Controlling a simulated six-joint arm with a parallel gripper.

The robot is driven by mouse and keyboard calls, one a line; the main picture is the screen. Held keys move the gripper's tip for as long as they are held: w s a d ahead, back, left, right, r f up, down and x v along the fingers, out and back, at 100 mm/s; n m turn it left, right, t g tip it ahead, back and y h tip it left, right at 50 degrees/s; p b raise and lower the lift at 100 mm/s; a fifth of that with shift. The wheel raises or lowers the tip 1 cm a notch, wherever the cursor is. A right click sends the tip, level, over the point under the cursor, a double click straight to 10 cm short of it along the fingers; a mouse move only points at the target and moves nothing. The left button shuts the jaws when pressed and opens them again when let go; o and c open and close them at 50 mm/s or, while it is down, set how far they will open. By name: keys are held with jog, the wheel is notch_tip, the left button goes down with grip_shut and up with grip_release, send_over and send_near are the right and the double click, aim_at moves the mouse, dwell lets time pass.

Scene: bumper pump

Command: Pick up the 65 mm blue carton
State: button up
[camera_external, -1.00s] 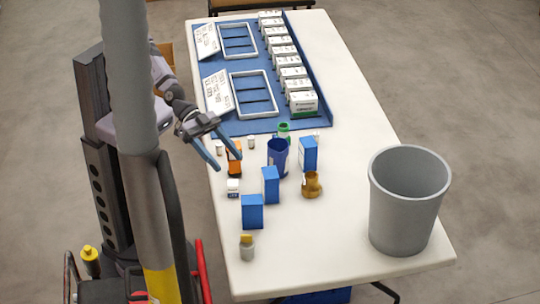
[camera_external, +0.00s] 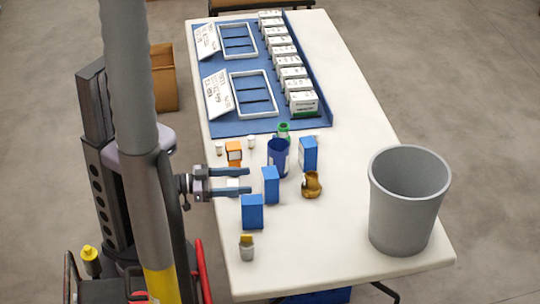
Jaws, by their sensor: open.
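Three blue cartons stand on the white table: one at the front (camera_external: 252,212), a middle one (camera_external: 270,185) and one farther back on the right (camera_external: 308,154). I cannot tell from this view which one is 65 mm. My gripper (camera_external: 249,180) is open and empty. Its two fingers point right, with the tips just left of the middle carton and beyond the front one. Contact with either cannot be seen. A small white item (camera_external: 233,186) shows between the fingers, partly hidden.
A blue cup (camera_external: 278,158), a green bottle (camera_external: 283,131), an orange container (camera_external: 234,153) and a brown jar (camera_external: 312,185) stand close by. A grey bin (camera_external: 407,205) stands right. Blue tray (camera_external: 262,126) fills the back.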

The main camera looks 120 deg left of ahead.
aim_at(252, 212)
notch_tip(252, 212, down, 10)
jog(key=shift+r, duration=0.15)
jog(key=shift+x, duration=3.7)
jog(key=shift+d, duration=0.1)
jog(key=c, duration=1.2)
